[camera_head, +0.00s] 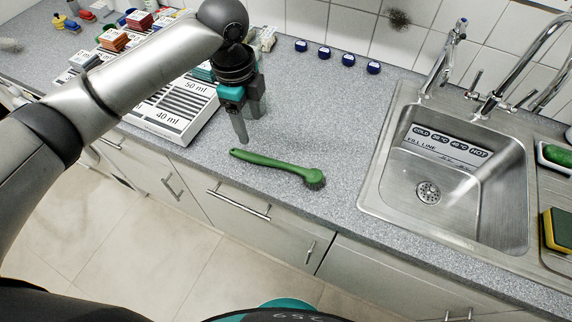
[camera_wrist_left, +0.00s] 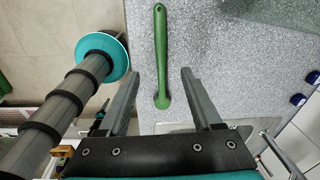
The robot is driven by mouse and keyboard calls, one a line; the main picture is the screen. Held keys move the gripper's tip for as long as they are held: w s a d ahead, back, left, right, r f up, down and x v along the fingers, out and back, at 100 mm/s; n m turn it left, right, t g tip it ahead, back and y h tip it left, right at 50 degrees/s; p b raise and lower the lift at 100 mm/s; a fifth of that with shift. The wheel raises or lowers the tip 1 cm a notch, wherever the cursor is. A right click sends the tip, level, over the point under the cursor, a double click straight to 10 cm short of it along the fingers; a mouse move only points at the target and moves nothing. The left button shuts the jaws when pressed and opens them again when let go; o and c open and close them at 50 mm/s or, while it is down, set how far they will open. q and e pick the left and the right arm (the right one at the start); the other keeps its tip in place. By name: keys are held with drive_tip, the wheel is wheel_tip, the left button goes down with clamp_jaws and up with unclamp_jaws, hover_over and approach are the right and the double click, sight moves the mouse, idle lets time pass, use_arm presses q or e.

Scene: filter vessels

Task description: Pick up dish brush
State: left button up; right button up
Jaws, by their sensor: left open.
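A green dish brush (camera_head: 278,166) lies flat on the grey speckled counter, near the front edge and left of the sink. Its handle end points left and its dark-bristled head is at the right. My left gripper (camera_head: 248,122) hangs above the counter, behind the handle end of the brush, with its fingers pointing down. It is open and empty. In the left wrist view the brush (camera_wrist_left: 160,55) runs lengthwise in line with the gap between the open fingers (camera_wrist_left: 160,72), apart from both. My right gripper is in neither view.
A steel sink (camera_head: 375,190) with taps is at the right, with a yellow-green sponge (camera_head: 556,230) beyond it. Several blue-lidded small jars (camera_head: 324,53) line the wall. A labelled white tray (camera_head: 180,125) stands left of my gripper. The counter around the brush is clear.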

use_arm(q)
drive_tip(key=a+r, duration=0.2)
hover_over(253, 156)
drive_tip(key=shift+m+y, duration=0.3)
drive_tip(key=f, duration=0.6)
drive_tip(key=f+b, duration=0.1)
drive_tip(key=f, duration=0.2)
drive_tip(key=shift+s+a+f, duration=0.1)
drive_tip(key=shift+a+f, duration=0.25)
drive_tip(key=shift+a, duration=0.05)
drive_tip(key=shift+d+f, duration=0.2)
drive_tip(key=shift+f, duration=1.25)
drive_tip(key=shift+d+f, duration=0.15)
drive_tip(key=shift+f, duration=1.25)
drive_tip(key=shift+c, duration=0.3)
clamp_jaws()
